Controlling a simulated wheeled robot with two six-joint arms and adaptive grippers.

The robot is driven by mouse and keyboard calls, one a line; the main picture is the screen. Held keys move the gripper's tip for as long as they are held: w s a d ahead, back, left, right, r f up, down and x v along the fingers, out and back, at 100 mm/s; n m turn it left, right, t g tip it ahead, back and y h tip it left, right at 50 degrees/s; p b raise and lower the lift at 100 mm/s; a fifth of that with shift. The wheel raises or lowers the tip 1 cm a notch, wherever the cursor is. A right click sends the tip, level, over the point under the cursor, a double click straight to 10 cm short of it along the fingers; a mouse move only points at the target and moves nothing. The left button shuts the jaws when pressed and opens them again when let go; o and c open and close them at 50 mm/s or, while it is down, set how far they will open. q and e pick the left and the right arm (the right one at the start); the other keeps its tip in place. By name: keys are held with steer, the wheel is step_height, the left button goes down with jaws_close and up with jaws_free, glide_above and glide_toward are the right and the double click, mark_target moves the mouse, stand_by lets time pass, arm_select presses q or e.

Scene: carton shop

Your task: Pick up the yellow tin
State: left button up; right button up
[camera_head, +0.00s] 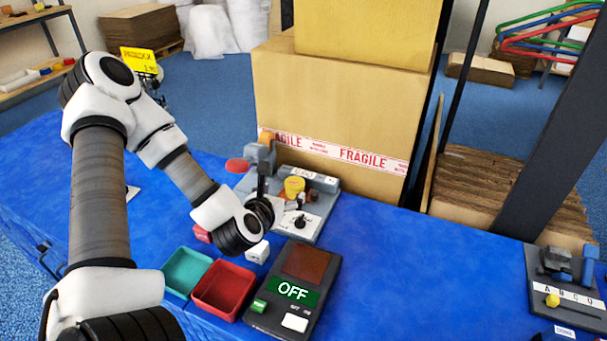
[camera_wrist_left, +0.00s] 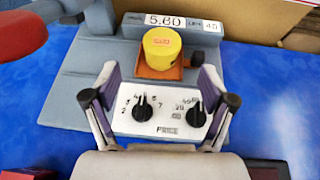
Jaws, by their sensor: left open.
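The yellow tin (camera_head: 294,187) stands upright on an orange plate (camera_wrist_left: 157,73) of a grey machine (camera_head: 315,221) on the blue table. It also shows in the left wrist view (camera_wrist_left: 162,47), with a small red label on top. My left gripper (camera_wrist_left: 158,84) is open and empty, over the white dial panel on the near side of the tin. Its fingers are spread apart, with the tin beyond their tips and not touched. In the head view the left gripper (camera_head: 266,203) is just left of the tin. My right gripper is not in view.
A red disc (camera_head: 237,165) on the machine's left side is close to the arm. A teal tray (camera_head: 187,269), a red tray (camera_head: 223,288) and a device reading OFF (camera_head: 293,291) stand in front. A large carton (camera_head: 340,103) rises behind. The table's right-middle is clear.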

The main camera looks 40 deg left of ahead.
mark_target(293, 184)
arm_select(q)
steer(key=shift+w+a+f+b, duration=0.25)
steer(key=shift+w+b, duration=0.3)
steer(key=shift+b, duration=0.45)
steer(key=x, duration=0.5)
steer(key=shift+w+r, duration=0.1)
steer(key=shift+w, duration=0.2)
steer(key=shift+s+r, duration=0.1)
steer(key=c, duration=1.4)
